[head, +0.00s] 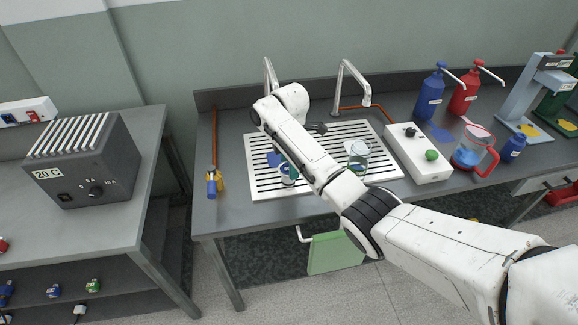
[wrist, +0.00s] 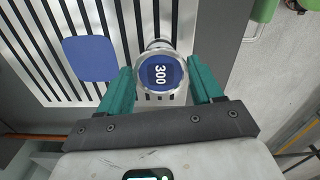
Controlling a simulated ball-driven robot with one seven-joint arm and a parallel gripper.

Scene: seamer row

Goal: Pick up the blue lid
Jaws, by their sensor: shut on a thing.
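The blue lid (wrist: 160,73) is a round blue disc marked 300 with a pale silver rim, seen from above in the wrist view. My gripper (wrist: 160,82) is shut on it, with one teal finger on each side. A pale rounded part shows just beyond the lid; I cannot tell whether it belongs to a vessel under it. In the head view my gripper (head: 288,178) is low over the left part of the white slatted rack (head: 262,188), and my arm hides part of it. A flat blue rounded patch (wrist: 90,58) lies on the rack beside the gripper.
A glass beaker (head: 358,153) stands on the rack to the right. A white control box (head: 418,153) is beyond it, then a red-handled jug (head: 470,150). Two taps (head: 350,80) rise behind the rack. A blue-and-yellow tool (head: 213,184) lies at the counter's left.

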